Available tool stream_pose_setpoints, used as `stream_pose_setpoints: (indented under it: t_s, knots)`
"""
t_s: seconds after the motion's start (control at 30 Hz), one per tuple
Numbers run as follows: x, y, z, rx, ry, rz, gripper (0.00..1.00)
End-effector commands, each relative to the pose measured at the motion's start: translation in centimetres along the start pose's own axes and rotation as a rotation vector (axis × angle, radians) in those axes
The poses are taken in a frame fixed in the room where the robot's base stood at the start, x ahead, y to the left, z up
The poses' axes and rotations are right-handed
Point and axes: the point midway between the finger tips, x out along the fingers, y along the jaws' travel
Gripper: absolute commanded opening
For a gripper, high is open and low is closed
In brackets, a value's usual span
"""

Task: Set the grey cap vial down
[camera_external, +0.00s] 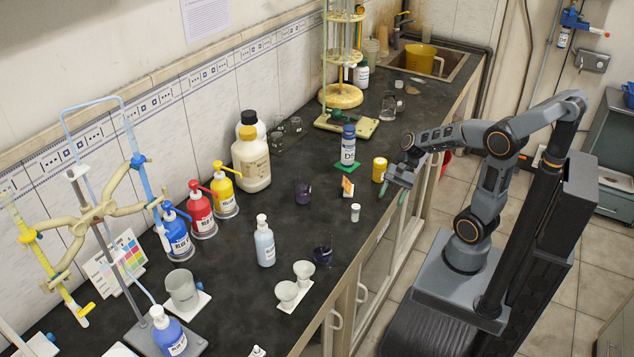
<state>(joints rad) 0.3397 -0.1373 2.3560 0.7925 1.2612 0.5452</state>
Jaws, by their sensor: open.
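A small pale vial (355,213) with a light, greyish cap stands upright on the dark bench top, near its front edge. It looks like the grey cap vial, though it is small in the picture. My gripper (392,192) is open, to the right of the vial and apart from it, near the bench's front edge. Nothing shows between the fingers.
A yellow jar (379,170) stands just left of my gripper. Bare bench (335,220) lies left of the vial.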

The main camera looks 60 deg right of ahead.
Motion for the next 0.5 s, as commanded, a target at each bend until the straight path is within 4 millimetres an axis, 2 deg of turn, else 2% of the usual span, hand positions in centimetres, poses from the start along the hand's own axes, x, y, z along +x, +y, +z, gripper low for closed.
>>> stream_pose_setpoints:
  t_s: [0.03, 0.13, 0.3, 0.4, 0.5]
  knots:
    - [0.3, 1.2, 0.5, -0.173, 0.095, 0.072, 0.56]
    - [0.2, 3.0, 0.2, -0.519, 0.277, 0.218, 0.56]
    - [-1.2, 4.0, -0.3, -1.003, 0.500, 0.419, 0.56]
    - [-1.9, 3.9, -0.5, -1.179, 0.577, 0.496, 0.56]
    - [-2.3, 3.7, -0.5, -1.272, 0.616, 0.538, 0.56]
